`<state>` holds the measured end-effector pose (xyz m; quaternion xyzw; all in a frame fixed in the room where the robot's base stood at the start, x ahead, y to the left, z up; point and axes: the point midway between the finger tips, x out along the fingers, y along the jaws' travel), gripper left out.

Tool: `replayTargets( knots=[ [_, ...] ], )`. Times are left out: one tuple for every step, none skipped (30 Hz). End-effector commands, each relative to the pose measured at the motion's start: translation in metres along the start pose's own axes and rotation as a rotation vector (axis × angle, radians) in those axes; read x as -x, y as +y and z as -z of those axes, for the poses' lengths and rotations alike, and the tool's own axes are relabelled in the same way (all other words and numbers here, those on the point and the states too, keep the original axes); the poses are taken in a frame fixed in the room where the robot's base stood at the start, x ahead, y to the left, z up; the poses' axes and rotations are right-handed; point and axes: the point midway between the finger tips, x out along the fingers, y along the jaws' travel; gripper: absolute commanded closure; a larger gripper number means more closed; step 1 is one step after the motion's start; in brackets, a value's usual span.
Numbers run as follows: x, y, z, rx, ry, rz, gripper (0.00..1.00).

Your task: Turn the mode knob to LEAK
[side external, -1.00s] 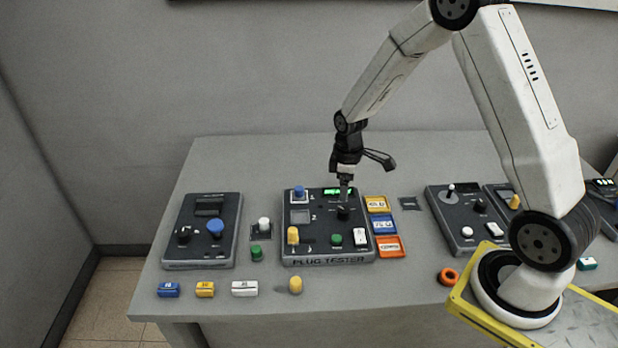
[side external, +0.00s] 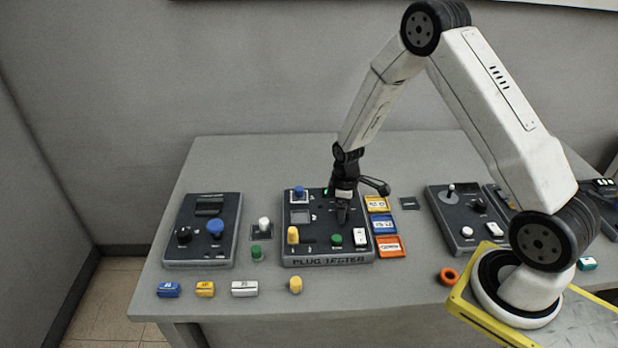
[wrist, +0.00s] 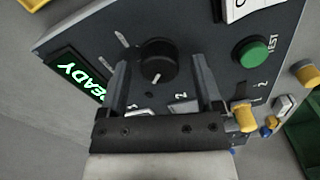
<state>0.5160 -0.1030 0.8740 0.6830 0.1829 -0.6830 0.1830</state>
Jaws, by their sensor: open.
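The mode knob is a round black dial (wrist: 157,62) with a short white pointer line, on the dark face of the plug tester (side external: 327,260). In the wrist view it sits between and just beyond the tips of my gripper (wrist: 158,62), which is open with one finger on each side. I cannot tell whether the fingers touch it. In the side view my gripper (side external: 342,218) points down over the tester and hides the knob. The tester's screen (wrist: 75,75) is lit green and reads READY. No LEAK label is readable.
A green TEST button (wrist: 250,52) is close to the knob on the same panel. A yellow lever (side external: 293,236) and a blue knob (side external: 298,192) also stand on it. Coloured cards (side external: 384,223) lie to its right, and another panel (side external: 203,240) is at the left.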

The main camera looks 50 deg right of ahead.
Motion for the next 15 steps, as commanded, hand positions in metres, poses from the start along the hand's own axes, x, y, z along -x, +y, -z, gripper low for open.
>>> replayTargets(
  knots=[
    [-0.0015,0.0000,0.0000,0.000,0.000,0.000,0.16],
    [-0.0020,0.0000,0.0000,0.000,0.000,0.000,0.16],
    [-0.0025,0.0000,0.0000,0.000,0.000,0.000,0.16],
    [-0.0026,0.0000,0.0000,0.000,0.000,0.000,0.16],
    [-0.0027,0.0000,0.0000,0.000,0.000,0.000,0.16],
    [-0.0027,0.0000,0.0000,0.000,0.000,0.000,0.16],
    [-0.0027,0.0000,0.0000,0.000,0.000,0.000,0.16],
    [-0.0026,0.0000,0.0000,0.000,0.000,0.000,0.16],
    [-0.0026,0.0000,0.0000,0.000,0.000,0.000,0.16],
    [-0.0026,0.0000,0.0000,0.000,0.000,0.000,0.16],
    [-0.0025,0.0000,0.0000,0.000,0.000,0.000,0.26],
    [-0.0025,0.0000,0.0000,0.000,0.000,0.000,0.39],
    [-0.0025,0.0000,0.0000,0.000,0.000,0.000,0.48],
    [-0.0025,0.0000,0.0000,0.000,0.000,0.000,0.58],
    [-0.0025,-0.0001,-0.0001,0.000,0.000,0.000,0.70]
  ],
)
